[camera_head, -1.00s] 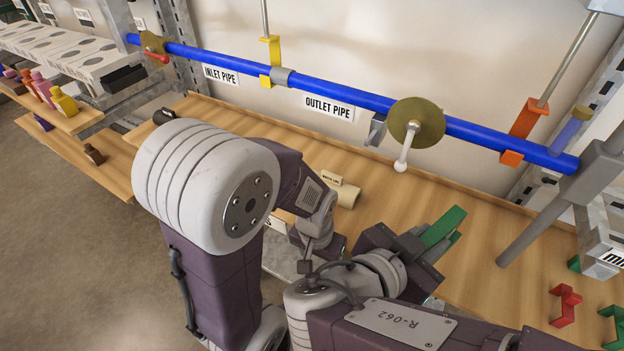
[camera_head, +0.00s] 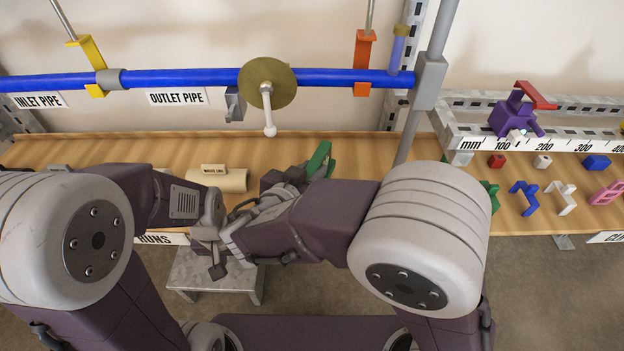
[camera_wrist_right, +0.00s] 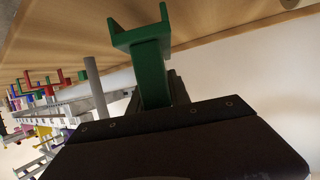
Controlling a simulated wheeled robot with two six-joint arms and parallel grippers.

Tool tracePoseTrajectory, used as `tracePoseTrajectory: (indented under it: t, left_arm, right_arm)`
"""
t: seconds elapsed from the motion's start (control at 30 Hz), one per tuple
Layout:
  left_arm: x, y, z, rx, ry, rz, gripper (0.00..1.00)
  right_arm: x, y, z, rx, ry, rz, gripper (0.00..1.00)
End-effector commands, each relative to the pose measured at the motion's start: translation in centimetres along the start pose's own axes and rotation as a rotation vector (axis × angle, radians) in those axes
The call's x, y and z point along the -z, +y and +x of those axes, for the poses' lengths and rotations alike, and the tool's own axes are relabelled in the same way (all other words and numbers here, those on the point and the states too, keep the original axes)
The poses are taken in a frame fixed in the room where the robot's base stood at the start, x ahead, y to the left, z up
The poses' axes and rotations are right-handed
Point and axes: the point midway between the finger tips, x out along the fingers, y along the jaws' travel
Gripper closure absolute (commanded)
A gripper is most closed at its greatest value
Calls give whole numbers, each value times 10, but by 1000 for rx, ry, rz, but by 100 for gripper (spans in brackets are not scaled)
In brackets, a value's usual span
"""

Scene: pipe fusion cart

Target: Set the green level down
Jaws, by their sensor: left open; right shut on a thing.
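The green level (camera_head: 320,160) is in my right gripper (camera_head: 301,174), near the back half of the wooden bench. Arm parts and the jaws hide some of it in the head view. In the right wrist view, the green level (camera_wrist_right: 150,66) stands out from the dark jaws with its wide forked end away from them, close to a wooden surface (camera_wrist_right: 65,35). I cannot tell whether it touches the wood. My left gripper (camera_head: 216,252) is open, left of the right one and in front of the bench edge; its fingers are hard to make out.
A blue pipe (camera_head: 190,78) with a brass disc (camera_head: 267,85) and white-knobbed handle runs above the bench. A tan cylinder (camera_head: 228,180) lies left of the level. A grey post (camera_head: 412,130) stands to the right, then colored clips and a purple tool (camera_head: 514,117). A grey stool (camera_head: 215,280) is below.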

Motion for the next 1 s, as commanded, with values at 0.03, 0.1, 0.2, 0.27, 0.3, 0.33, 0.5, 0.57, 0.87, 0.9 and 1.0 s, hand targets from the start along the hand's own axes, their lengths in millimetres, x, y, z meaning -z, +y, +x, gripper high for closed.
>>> tracePoseTrajectory:
  t: [0.03,0.1,0.2,0.27,0.3,0.33,0.5,0.57,0.87,0.9,1.0]
  left_arm:
    - [-1,0,6,0,0,0,48]
    - [-1,0,8,0,0,0,48]
    - [-1,0,8,0,0,0,48]
    - [-1,0,7,0,0,0,48]
    - [-1,0,7,0,0,0,48]
    - [-1,0,7,0,0,0,48]
    - [-1,0,12,0,0,0,48]
    - [-1,0,14,0,0,0,48]
    - [-1,0,12,0,0,0,48]
    - [-1,0,12,0,0,0,48]
    - [-1,0,11,0,0,0,48]
  right_arm:
    - [-13,0,5,-1,0,-6,100]
    - [-22,0,8,-1,0,-4,100]
    - [-25,0,10,0,0,-1,100]
    - [-24,0,9,0,0,0,100]
    - [-24,0,9,0,0,0,100]
    - [-24,0,9,0,0,0,100]
    - [-27,0,10,0,1,1,100]
    - [-28,0,11,0,1,2,100]
    - [-27,0,10,0,0,0,55]
    - [-27,0,10,0,0,0,55]
    - [-26,0,10,0,0,0,55]
